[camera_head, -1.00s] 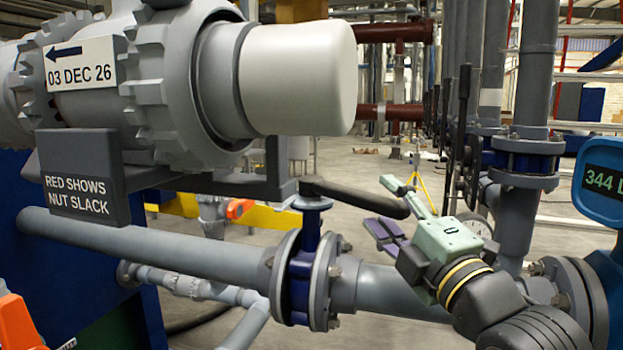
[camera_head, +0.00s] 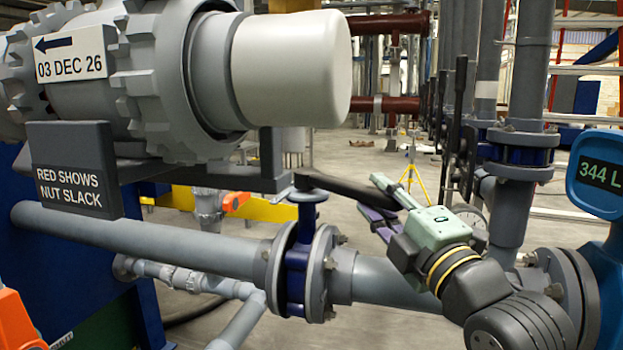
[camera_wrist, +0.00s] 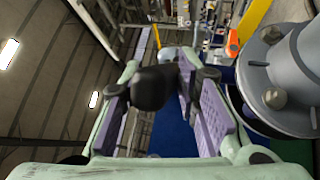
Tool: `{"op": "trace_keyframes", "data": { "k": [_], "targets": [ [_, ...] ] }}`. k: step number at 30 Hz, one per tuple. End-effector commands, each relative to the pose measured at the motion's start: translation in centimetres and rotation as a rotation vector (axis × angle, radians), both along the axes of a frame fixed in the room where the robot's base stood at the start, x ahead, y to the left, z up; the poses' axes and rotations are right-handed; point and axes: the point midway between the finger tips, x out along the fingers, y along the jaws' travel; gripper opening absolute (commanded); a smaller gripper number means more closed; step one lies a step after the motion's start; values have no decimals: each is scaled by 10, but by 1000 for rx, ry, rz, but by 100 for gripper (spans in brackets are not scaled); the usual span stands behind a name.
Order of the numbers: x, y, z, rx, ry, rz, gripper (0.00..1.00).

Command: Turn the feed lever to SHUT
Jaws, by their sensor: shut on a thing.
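The feed lever (camera_head: 345,188) is a black handle on top of a dark blue valve (camera_head: 299,262) in the grey horizontal pipe. It points right and slightly toward me in the head view. My gripper (camera_head: 377,196), pale green with purple pads, is shut on the lever near its free end, one finger on each side. In the wrist view the rounded black lever end (camera_wrist: 153,88) sits between the purple pads of my gripper (camera_wrist: 158,100). The fingers partly hide the lever's end. No SHUT or OPEN mark for this lever is readable.
A large grey cylinder (camera_head: 290,68) and a "RED SHOWS NUT SLACK" sign (camera_head: 72,170) overhang the valve on the left. A blue gauge housing (camera_head: 600,175) and flanged pipe stand right. An orange handle (camera_head: 15,322) is at lower left. Open floor lies behind.

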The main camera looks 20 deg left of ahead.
Motion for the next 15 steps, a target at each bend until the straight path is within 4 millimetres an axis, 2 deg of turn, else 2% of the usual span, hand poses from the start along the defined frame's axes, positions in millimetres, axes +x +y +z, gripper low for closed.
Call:
{"op": "trace_keyframes", "data": {
  "k": [15],
  "targets": [
    [4, -4, -8, 6, -14, 2, 11]
  ]
}}
